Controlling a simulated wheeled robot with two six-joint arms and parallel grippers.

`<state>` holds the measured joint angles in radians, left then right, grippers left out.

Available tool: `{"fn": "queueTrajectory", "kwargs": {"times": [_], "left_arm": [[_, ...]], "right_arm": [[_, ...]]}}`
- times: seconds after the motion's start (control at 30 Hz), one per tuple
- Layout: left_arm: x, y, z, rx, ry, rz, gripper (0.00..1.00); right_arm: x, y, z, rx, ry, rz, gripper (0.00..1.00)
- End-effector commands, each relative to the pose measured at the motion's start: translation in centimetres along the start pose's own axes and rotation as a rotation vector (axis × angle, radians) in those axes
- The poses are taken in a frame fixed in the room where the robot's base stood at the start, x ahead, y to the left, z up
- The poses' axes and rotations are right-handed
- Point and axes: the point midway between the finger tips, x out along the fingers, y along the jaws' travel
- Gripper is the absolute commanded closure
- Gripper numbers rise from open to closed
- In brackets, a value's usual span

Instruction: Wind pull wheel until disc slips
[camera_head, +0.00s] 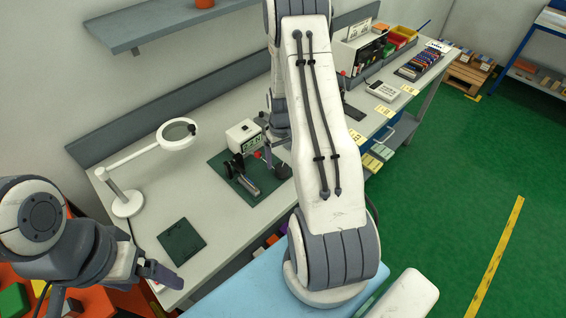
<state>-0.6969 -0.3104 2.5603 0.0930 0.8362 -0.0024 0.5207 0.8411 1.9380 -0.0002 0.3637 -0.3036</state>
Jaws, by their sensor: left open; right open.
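The tape payoff device stands on a dark green mat (219,163) on the bench. It has a white box with a dark display (243,136), a dark upright part (235,165) and a metal bar at the front. A dark round wheel (283,171), perhaps the pull wheel, shows at its right, partly hidden by my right arm. My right gripper (264,119) is mostly hidden behind that arm, close behind the white box. It looks open and empty.
A magnifier lamp (178,134) stands at the left of the bench. A dark green pad (181,242) lies near the front edge. Yellow labels, a calculator-like device (381,93) and bins (402,35) fill the right end. A shelf (160,25) hangs above.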

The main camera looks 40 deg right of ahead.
Motion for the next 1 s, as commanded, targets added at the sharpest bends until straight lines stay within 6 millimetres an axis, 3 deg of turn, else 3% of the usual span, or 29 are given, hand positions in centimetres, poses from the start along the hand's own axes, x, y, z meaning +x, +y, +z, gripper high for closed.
{"fn": "queueTrajectory", "kwargs": {"times": [0.3,0.67,0.9,1.0], "left_arm": [[-1.3,0.1,-0.1,0.002,0.0,0.0,0.07],[-1.3,0.1,-0.1,0.002,0.0,0.0,0.07],[-1.3,0.1,-0.1,0.002,0.0,0.0,0.07],[-1.3,0.1,-0.1,0.002,0.0,0.0,0.07]], "right_arm": [[3.8,0.1,0.0,0.002,0.0,0.0,0.08],[4.3,0.2,0.0,0.003,0.001,0.0,0.08],[4.2,0.2,0.0,0.003,0.001,0.0,0.93],[4.2,0.2,0.0,0.004,0.001,0.001,0.93]]}}
